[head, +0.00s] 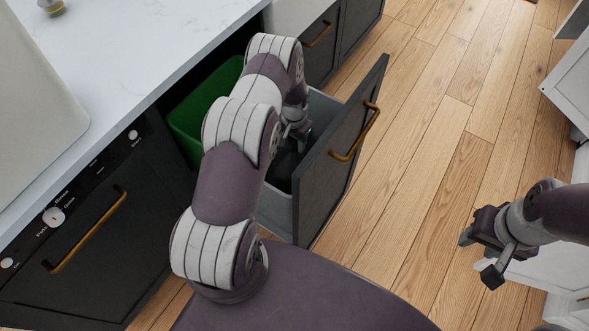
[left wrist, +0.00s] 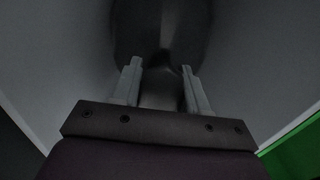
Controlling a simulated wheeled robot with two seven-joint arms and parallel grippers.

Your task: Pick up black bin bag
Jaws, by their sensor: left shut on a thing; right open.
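The black bin bag (left wrist: 160,30) is a dark, rounded shape between and beyond the fingers in the left wrist view. In the head view it shows as a dark patch (head: 283,166) low inside the open drawer (head: 278,208), partly hidden by my left arm. My left gripper (head: 300,136) reaches down into the drawer and is shut on the bag; its fingers (left wrist: 161,75) show on either side of a dark part of it. My right gripper (head: 480,258) is open and empty above the floor at the right.
A green bin (head: 190,118) stands at the back of the drawer opening, beside my left arm. The drawer's dark front (head: 335,165) with a brass handle (head: 357,135) sticks out over the wooden floor. A white marble counter (head: 160,45) is at the left. The floor right of the drawer is clear.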

